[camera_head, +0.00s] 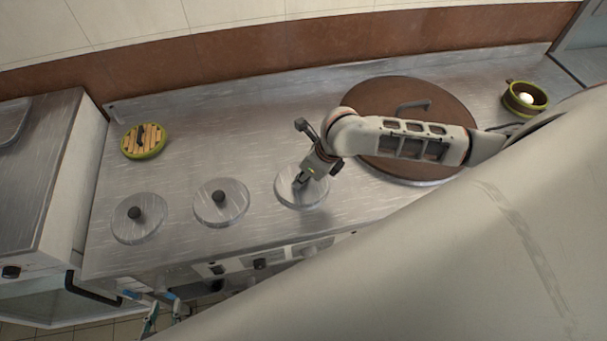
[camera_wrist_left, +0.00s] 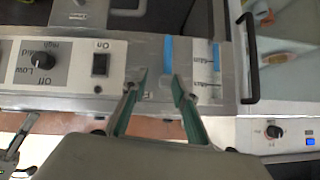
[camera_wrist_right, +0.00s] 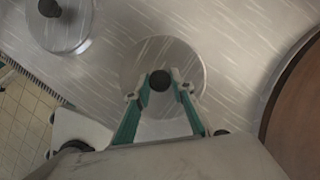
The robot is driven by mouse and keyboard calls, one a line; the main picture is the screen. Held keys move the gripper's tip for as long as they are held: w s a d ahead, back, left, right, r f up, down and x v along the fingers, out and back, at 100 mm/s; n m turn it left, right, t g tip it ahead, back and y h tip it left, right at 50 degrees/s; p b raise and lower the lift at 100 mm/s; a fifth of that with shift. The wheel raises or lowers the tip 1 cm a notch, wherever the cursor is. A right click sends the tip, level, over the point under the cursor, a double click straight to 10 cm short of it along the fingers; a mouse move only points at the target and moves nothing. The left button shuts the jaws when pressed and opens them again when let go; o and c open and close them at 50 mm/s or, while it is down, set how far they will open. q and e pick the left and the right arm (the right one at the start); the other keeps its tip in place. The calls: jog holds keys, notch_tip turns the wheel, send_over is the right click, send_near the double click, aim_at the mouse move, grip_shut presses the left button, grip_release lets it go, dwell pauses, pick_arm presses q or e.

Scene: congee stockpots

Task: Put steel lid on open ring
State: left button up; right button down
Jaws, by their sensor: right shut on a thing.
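A round steel lid (camera_head: 290,199) with a black knob (camera_wrist_right: 158,80) is at the right end of a row of three lids on the steel counter. My right gripper (camera_head: 302,182) reaches down over it and is shut on the knob. In the right wrist view the lid's disc (camera_wrist_right: 188,60) lies beneath the fingers; I cannot tell whether it rests on the counter or is raised. The middle steel lid (camera_head: 232,206) and left steel lid (camera_head: 130,228) lie apart from it. No open ring is clearly visible. My left gripper (camera_wrist_left: 161,84) is open and empty before the counter's front panel.
A large brown round lid (camera_head: 375,105) with a metal handle lies right of the row, under my right arm. A green-rimmed steamer (camera_head: 143,141) stands back left and a small pot (camera_head: 523,101) back right. Counter between steamer and brown lid is clear.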

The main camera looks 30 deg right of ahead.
aim_at(308, 185)
jog(key=shift+f, duration=0.15)
jog(key=c, duration=2)
grip_release()
jog(key=shift+v, duration=5.5)
